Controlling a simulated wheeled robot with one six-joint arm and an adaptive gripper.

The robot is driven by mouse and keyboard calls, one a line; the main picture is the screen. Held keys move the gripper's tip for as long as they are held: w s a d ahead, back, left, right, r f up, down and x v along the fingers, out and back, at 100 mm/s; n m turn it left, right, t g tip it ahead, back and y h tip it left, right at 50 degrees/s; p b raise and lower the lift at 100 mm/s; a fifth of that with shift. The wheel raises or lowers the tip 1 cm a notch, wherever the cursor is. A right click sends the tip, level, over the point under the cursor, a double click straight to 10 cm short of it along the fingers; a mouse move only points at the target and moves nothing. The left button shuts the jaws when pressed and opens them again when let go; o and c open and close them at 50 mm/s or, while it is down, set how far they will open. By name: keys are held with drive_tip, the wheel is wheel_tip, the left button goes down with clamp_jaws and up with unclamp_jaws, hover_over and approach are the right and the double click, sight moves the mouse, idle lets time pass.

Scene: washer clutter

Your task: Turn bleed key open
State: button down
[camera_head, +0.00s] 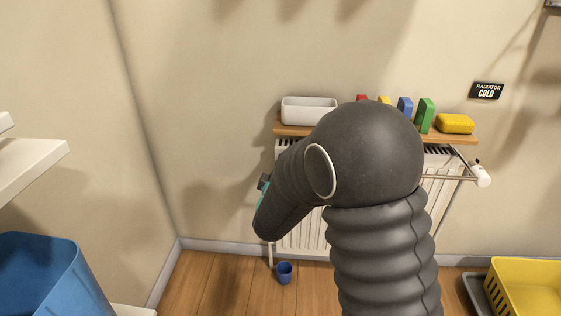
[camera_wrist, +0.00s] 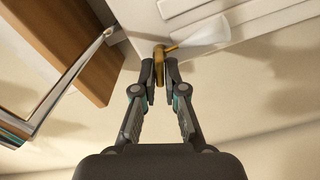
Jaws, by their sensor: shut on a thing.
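In the wrist view my gripper (camera_wrist: 160,86) has its two fingers closed in around a small brass bleed key (camera_wrist: 158,66) at the side of the white radiator (camera_wrist: 150,14). The key's brass stem points up between the fingertips, and a short brass piece joins it to a pale, translucent flared part (camera_wrist: 206,34) on the right. In the head view the radiator (camera_head: 440,200) hangs on the wall, partly behind my arm. My gripper is mostly hidden there; only a small dark and teal part (camera_head: 263,186) shows at the radiator's left. The key is hidden in that view.
A wooden shelf (camera_head: 462,140) above the radiator holds a white tray (camera_head: 308,109), coloured blocks and a yellow sponge (camera_head: 455,123). A blue cup (camera_head: 284,272) stands on the floor below. A blue bin (camera_head: 45,275) is left, a yellow basket (camera_head: 525,285) right.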

drive_tip(key=shift+a+f+n+p, duration=0.1)
drive_tip(key=shift+n+p, duration=0.6)
drive_tip(key=shift+n, duration=1.5)
drive_tip(key=c, duration=1.3)
unclamp_jaws()
drive_tip(key=s, duration=1.2)
drive_tip(key=shift+a, duration=0.15)
drive_tip(key=shift+f, duration=0.1)
